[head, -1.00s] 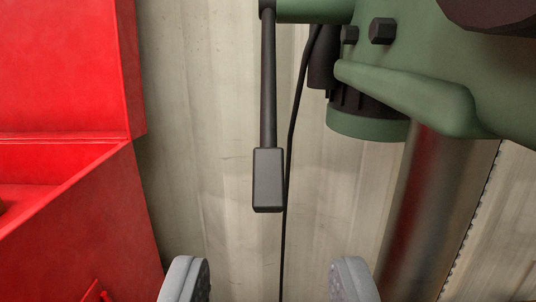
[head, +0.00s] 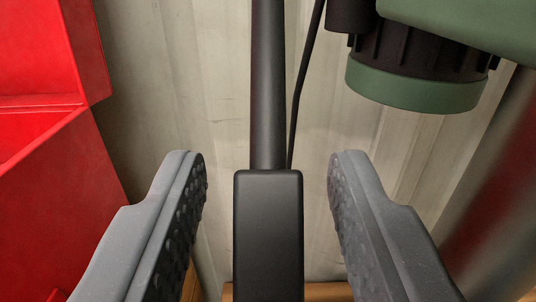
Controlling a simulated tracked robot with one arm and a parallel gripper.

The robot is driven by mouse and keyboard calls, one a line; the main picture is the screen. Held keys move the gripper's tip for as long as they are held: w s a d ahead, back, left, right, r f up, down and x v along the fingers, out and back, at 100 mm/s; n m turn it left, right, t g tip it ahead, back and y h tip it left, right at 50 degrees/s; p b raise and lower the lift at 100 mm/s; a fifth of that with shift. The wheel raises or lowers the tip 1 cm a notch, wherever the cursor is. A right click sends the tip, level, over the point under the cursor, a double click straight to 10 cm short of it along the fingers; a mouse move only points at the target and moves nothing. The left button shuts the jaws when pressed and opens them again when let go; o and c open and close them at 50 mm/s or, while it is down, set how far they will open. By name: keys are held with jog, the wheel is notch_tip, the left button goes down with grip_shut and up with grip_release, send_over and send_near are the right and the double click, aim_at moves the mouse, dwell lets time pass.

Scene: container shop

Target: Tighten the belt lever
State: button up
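The belt lever (head: 268,95) is a dark rod that hangs down in the middle of the head view, with a thick black rectangular handle (head: 268,235) at its lower end. The upper end of the lever is out of frame. My gripper (head: 268,190) is open, with one grey padded finger on each side of the handle. There is a clear gap between each finger and the handle, and neither finger touches it.
The green machine (head: 415,85) with its dark ribbed collar is at the upper right, above a metal column (head: 495,215). A black cable (head: 303,85) hangs just right of the lever. A red box (head: 45,150) stands at the left. A corrugated wall (head: 170,90) is behind.

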aim_at(261, 125)
jog(key=shift+w+f, duration=0.1)
jog(key=shift+w, duration=0.15)
jog(key=shift+c, duration=0.4)
grip_shut()
jog(key=shift+s+d+r+p, duration=0.15)
jog(key=shift+r+p, duration=0.2)
jog(key=shift+p, duration=0.6)
jog(key=r+g+p, duration=0.1)
jog(key=p, duration=0.3)
jog(key=shift+s, duration=0.3)
jog(key=p, duration=0.2)
jog(key=s+r+g+p, duration=0.1)
jog(key=p, duration=0.1)
jog(key=shift+s+a+r+g+p, duration=0.2)
jog(key=shift+r+g+p, duration=0.1)
jog(key=shift+p, duration=0.1)
jog(key=shift+f, duration=0.1)
jog(key=shift+o, duration=0.4)
grip_release()
jog(key=shift+f, duration=0.1)
